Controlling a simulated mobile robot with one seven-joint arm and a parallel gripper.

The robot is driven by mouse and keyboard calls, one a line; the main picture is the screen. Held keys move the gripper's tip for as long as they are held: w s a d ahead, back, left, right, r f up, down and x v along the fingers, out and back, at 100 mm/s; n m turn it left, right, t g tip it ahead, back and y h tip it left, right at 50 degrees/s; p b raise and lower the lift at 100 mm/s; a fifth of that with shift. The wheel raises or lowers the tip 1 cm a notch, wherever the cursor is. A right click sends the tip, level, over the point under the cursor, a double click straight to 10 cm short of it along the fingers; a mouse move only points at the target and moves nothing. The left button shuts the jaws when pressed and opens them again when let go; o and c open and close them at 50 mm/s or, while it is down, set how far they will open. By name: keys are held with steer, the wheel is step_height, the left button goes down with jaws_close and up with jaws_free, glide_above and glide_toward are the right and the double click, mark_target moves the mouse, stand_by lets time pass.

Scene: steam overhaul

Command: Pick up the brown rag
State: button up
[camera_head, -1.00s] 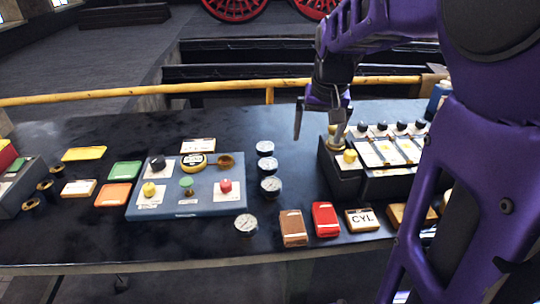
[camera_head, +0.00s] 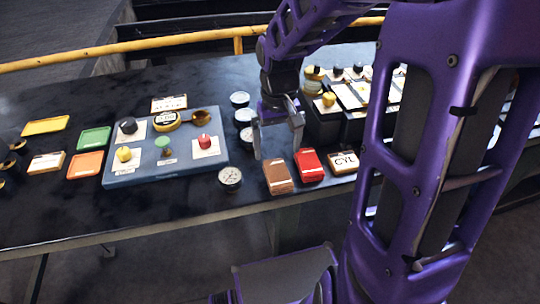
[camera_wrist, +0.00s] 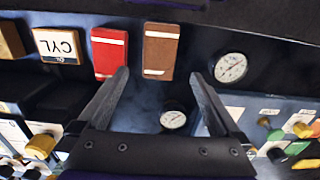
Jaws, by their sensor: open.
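The brown rag (camera_head: 278,177) is a folded block with white stripes, lying near the front edge of the dark table. It also shows in the wrist view (camera_wrist: 160,50) at top centre, beyond the fingertips and between their lines. My gripper (camera_head: 276,150) is open and empty, above the table just behind the rag and apart from it. In the wrist view its two fingers (camera_wrist: 160,74) point toward the rag. The left finger's tip overlaps the lower edge of the red rag (camera_wrist: 109,52) in that picture.
The red rag (camera_head: 310,165) lies close right of the brown one, with a CYL block (camera_head: 343,161) beyond. A gauge (camera_head: 230,178) lies to the left; more gauges (camera_head: 243,117) stand behind. A blue-grey panel (camera_head: 190,170) with knobs is further left. A black valve box (camera_head: 322,122) is behind right.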

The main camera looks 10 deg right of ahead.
mark_target(277, 170)
step_height(277, 170, down, 8)
steer(key=shift+r+b, duration=0.1)
steer(key=shift+b, duration=0.6)
steer(key=c, duration=1.3)
step_height(277, 170, up, 10)
steer(key=p, duration=0.2)
